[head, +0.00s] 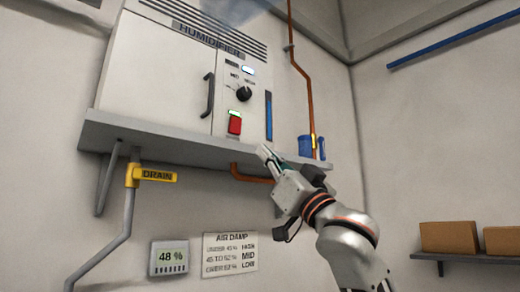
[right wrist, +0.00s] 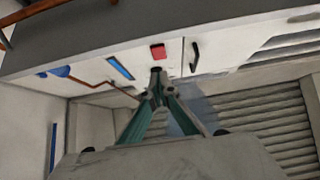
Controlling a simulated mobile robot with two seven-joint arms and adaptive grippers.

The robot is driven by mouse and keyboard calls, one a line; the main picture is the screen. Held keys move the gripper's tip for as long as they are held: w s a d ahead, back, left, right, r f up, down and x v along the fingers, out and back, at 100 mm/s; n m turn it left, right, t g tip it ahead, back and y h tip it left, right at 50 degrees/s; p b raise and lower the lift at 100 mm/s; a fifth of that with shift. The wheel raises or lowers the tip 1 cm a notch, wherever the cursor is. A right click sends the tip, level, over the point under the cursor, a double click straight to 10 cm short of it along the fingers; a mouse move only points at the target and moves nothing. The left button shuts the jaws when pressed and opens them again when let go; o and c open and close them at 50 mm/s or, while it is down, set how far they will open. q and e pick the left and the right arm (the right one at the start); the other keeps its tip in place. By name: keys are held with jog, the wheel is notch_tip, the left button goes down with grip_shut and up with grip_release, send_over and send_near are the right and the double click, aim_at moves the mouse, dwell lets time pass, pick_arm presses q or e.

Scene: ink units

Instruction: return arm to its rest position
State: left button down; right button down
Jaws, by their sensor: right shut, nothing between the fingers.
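My right gripper (head: 268,157) is raised in front of the humidifier shelf, below and right of the red switch (head: 235,123). Its fingers are shut with nothing between them; the right wrist view shows the closed fingertips (right wrist: 156,75) with the red switch (right wrist: 158,52) beyond them. The humidifier (head: 180,75) is a white wall cabinet with a black handle, a black dial (head: 243,94) and a blue vertical strip (head: 268,115). A green light shows above the red switch, and a pale lit light above the dial. My left gripper is not in view.
A yellow DRAIN handle (head: 155,176), a 48 % display (head: 169,258) and an AIR DAMP sign (head: 230,254) are below. Boxes (head: 449,237) sit at right.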

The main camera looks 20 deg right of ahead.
jog(key=shift+f, duration=0.2)
dwell(0.4)
jog(key=w+f+g+h, duration=0.1)
jog(key=w+f, duration=0.3)
jog(key=f, duration=0.3)
jog(key=w+f+g+h, duration=0.1)
jog(key=w+f, duration=0.3)
jog(key=f, duration=0.4)
notch_tip(320, 180, down, 39)
jog(key=w+a+m+g+h, duration=0.1)
jog(key=w+g+h, duration=0.1)
jog(key=g, duration=0.3)
jog(key=s+f+g+h, duration=0.1)
jog(key=s+f, duration=0.2)
jog(key=f, duration=0.5)
jog(key=s+f+g, duration=0.1)
jog(key=s+f, duration=0.3)
jog(key=f, duration=0.4)
jog(key=s+f+n+g+h, duration=0.1)
jog(key=s+f+g, duration=0.4)
jog(key=s+f, duration=2.1)
jog(key=shift+s+a+f, duration=0.3)
jog(key=shift+s, duration=0.5)
